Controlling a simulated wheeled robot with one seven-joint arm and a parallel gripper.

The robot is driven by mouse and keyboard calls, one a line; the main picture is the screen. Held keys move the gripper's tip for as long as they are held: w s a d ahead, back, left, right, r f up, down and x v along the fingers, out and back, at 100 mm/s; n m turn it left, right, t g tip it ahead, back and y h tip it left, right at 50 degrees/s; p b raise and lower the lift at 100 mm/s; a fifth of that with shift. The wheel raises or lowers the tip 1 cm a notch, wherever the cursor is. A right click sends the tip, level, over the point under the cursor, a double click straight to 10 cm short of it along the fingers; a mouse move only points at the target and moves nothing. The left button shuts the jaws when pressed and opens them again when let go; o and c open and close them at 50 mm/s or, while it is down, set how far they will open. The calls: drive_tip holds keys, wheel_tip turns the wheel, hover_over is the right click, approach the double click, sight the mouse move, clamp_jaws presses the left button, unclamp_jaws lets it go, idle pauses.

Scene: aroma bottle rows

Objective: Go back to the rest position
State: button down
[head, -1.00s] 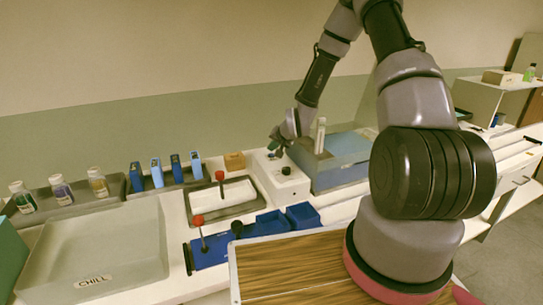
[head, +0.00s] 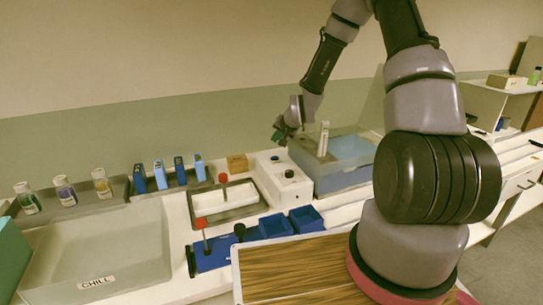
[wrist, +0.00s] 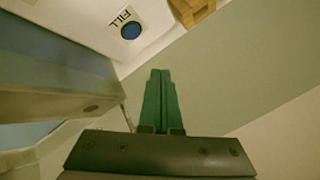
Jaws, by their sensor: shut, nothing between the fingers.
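That view also shows the white box (wrist: 95,20) with a blue button (wrist: 131,30) beside a label reading "FILL". My fingers are apart from the box.
A blue-grey open bin (head: 345,180) stands right of the white box.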

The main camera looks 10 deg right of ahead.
drive_tip(key=s+d+r+n+h, duration=0.1)
drive_tip(key=s+d+r, duration=0.1)
drive_tip(key=s+r, duration=0.45)
drive_tip(key=s+d+r+g, duration=0.1)
drive_tip(key=s+r, duration=0.2)
drive_tip(key=r, duration=0.7)
drive_tip(key=s+d+r+n+h, duration=0.15)
drive_tip(key=s+r, duration=0.25)
drive_tip(key=r, duration=0.4)
drive_tip(key=s+r+y, duration=0.1)
drive_tip(key=s+r, duration=0.3)
drive_tip(key=s, duration=0.6)
drive_tip(key=s+d+r+m+y, duration=0.1)
drive_tip(key=s+r, duration=0.4)
drive_tip(key=s, duration=0.6)
drive_tip(key=shift+s+r+g, duration=0.2)
drive_tip(key=shift+g, duration=0.2)
